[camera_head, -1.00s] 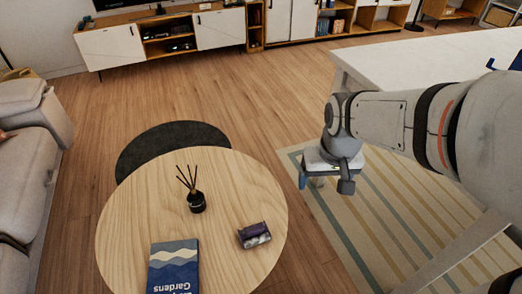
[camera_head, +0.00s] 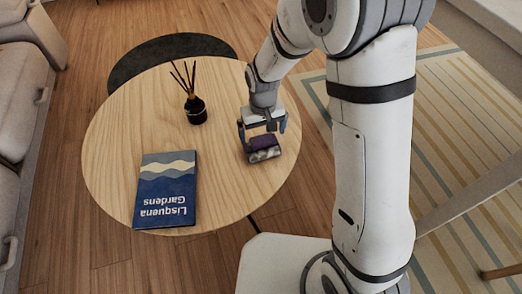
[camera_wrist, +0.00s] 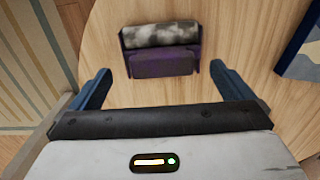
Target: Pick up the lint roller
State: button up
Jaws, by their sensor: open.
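The lint roller (camera_head: 263,149), purple with a mottled grey-white roll, lies on the round wooden table near its right edge. My gripper (camera_head: 263,130) is open and empty just above it in the head view, its blue fingers apart. In the wrist view the lint roller (camera_wrist: 162,48) lies ahead of my gripper (camera_wrist: 160,78), roughly centred between the two fingers. The fingertips appear not to touch it.
The round table (camera_head: 118,130) also holds a blue book (camera_head: 165,190) at the front left and a black reed diffuser (camera_head: 195,108) behind. A grey sofa (camera_head: 22,90) stands at the left. A striped rug (camera_head: 455,120) lies at the right.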

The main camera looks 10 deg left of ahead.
aim_at(262, 145)
notch_tip(262, 145, down, 7)
jog(key=b, duration=0.3)
jog(key=shift+a+f, duration=0.1)
jog(key=shift+c, duration=0.3)
jog(key=c, duration=0.7)
notch_tip(262, 145, up, 10)
jog(key=p, duration=0.4)
